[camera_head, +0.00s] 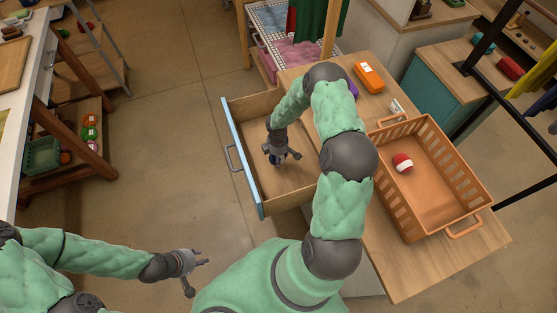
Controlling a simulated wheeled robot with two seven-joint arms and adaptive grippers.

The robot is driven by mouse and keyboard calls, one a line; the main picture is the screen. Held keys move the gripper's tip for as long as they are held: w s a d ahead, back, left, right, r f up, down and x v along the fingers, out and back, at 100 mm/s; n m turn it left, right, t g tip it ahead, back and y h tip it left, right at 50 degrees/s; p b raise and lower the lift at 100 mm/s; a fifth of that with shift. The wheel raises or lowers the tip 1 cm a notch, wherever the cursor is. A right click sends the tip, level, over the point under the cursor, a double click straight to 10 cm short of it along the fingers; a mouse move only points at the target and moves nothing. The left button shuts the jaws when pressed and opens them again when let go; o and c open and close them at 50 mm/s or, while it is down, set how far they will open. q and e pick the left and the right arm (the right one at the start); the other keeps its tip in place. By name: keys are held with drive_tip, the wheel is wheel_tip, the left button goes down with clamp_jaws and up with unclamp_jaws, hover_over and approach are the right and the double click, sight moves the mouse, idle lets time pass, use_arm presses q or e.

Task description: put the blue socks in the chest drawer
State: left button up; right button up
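The chest drawer (237,149) is pulled open, with a light-blue front and a wooden inside. My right gripper (284,160) is over the inside of the drawer, pointing down. A small dark-blue patch shows at its fingers; it may be the blue socks, but it is too small and too covered to be sure. Whether these fingers are open or shut is unclear. My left gripper (197,273) is open and empty over the floor, left of my body and in front of the drawer.
An orange slatted basket (437,205) on the wooden chest top (400,277) holds a red-and-white rolled item (402,163). An orange box (370,77) and a partly hidden purple item (353,90) lie at the back. The floor left of the drawer is clear.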

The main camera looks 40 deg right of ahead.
drive_tip(key=shift+w+d+f, duration=0.2)
drive_tip(key=shift+w+f, duration=0.05)
drive_tip(key=shift+f, duration=0.25)
drive_tip(key=shift+w+d+f, duration=0.2)
drive_tip(key=shift+w+f, duration=0.05)
drive_tip(key=shift+f, duration=0.2)
drive_tip(key=shift+f+b, duration=0.75)
drive_tip(key=shift+f, duration=0.5)
drive_tip(key=shift+f, duration=0.2)
drive_tip(key=o, duration=1.1)
drive_tip(key=shift+o, duration=0.2)
drive_tip(key=shift+r, duration=0.2)
wheel_tip(320, 180, up, 12)
drive_tip(key=p, duration=0.3)
drive_tip(key=shift+a+p, duration=0.15)
drive_tip(key=shift+p, duration=0.15)
